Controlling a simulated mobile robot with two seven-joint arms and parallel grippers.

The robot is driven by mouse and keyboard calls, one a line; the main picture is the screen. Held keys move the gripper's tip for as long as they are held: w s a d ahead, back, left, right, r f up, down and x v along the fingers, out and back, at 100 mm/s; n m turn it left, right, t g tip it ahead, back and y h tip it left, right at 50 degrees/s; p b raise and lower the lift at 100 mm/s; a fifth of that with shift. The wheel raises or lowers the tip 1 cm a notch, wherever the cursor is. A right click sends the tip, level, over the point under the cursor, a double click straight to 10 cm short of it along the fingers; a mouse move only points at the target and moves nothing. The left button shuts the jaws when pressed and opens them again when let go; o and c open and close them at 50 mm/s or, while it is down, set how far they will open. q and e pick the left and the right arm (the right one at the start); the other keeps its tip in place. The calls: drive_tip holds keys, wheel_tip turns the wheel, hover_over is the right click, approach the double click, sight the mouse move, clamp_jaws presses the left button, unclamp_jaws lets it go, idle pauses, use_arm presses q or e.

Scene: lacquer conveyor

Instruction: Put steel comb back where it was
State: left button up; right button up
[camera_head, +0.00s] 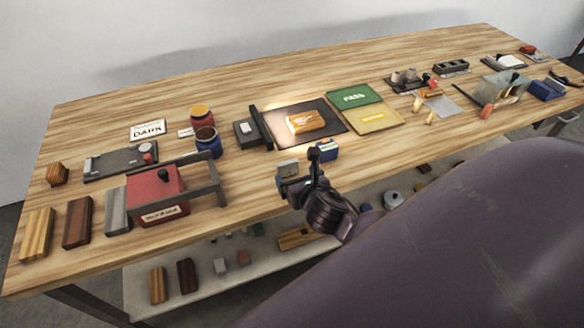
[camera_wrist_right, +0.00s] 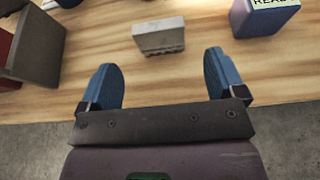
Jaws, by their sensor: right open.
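The steel comb (camera_head: 288,168) looks like a small grey block standing near the front edge of the wooden table. In the right wrist view the comb (camera_wrist_right: 158,38) shows a toothed lower edge, just beyond the gap between my fingertips. My right gripper (camera_head: 303,172) is over the table's front edge, close to the comb. In the wrist view its blue fingers (camera_wrist_right: 160,76) are spread apart with nothing between them. My left gripper is not in view.
A blue block labelled READY (camera_wrist_right: 264,17) stands right of the comb. A red box (camera_head: 155,195) with a grey frame (camera_head: 205,185) stands to the left. An orange block (camera_head: 305,122) lies on a dark mat (camera_head: 332,117) behind. A lower shelf (camera_head: 205,285) holds several small blocks.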

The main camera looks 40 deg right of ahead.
drive_tip(key=v, duration=0.6)
drive_tip(key=s+a+f+m+y, duration=0.1)
drive_tip(key=s+f+m, duration=0.3)
drive_tip(key=m, duration=1.2)
drive_tip(key=s+a+f+m+g+y, duration=0.1)
drive_tip(key=s+f+m, duration=0.3)
drive_tip(key=m, duration=1.2)
drive_tip(key=shift+s+f+y, duration=0.3)
drive_tip(key=shift+f+y, duration=0.1)
drive_tip(key=shift+f, duration=0.55)
